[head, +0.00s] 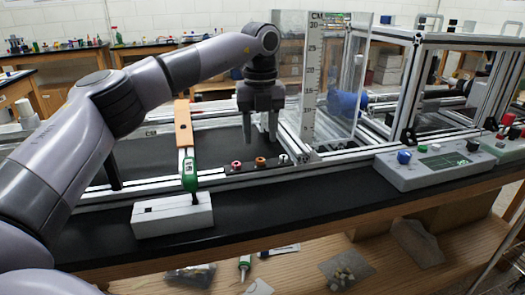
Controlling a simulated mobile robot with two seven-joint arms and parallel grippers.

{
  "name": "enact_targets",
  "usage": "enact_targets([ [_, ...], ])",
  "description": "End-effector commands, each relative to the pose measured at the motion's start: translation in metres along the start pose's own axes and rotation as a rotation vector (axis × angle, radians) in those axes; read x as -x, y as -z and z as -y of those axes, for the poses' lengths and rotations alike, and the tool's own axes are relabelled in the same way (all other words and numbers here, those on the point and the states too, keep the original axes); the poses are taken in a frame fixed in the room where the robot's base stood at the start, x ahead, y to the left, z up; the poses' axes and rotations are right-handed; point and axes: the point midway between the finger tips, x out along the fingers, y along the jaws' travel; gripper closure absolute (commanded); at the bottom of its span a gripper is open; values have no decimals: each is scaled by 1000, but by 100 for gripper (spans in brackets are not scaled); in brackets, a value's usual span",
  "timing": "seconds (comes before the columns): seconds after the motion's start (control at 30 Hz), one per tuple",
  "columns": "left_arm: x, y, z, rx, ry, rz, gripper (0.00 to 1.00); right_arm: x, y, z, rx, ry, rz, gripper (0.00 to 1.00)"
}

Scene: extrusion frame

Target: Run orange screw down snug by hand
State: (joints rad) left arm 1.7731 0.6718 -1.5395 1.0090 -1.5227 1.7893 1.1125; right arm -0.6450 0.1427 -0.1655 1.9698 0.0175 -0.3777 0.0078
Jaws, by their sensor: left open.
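The orange screw (261,162) stands in a row on the front rail of the extrusion frame (345,158), between a red screw (236,165) and a white screw (284,158). My left gripper (261,138) points down just above and behind the row, near the orange screw. Its fingers are apart and nothing shows between them. I cannot tell whether it touches any screw. How deep the orange screw sits is too small to tell. My right gripper is out of view.
A clear ruled panel (335,80) rises right of my gripper. A grey control box (434,165) sits at the right.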

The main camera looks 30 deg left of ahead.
Motion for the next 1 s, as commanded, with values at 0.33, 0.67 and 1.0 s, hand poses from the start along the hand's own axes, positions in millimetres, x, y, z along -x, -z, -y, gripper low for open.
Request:
enact_targets([
  [0.33, -49, 1, 0, -3, 1, -3, 51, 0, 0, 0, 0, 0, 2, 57],
  [0.67, -56, 1, 1, -3, 3, -2, 51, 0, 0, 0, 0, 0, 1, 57],
  [1.0, -56, 1, 1, -5, 2, -2, 100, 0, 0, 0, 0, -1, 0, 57],
])
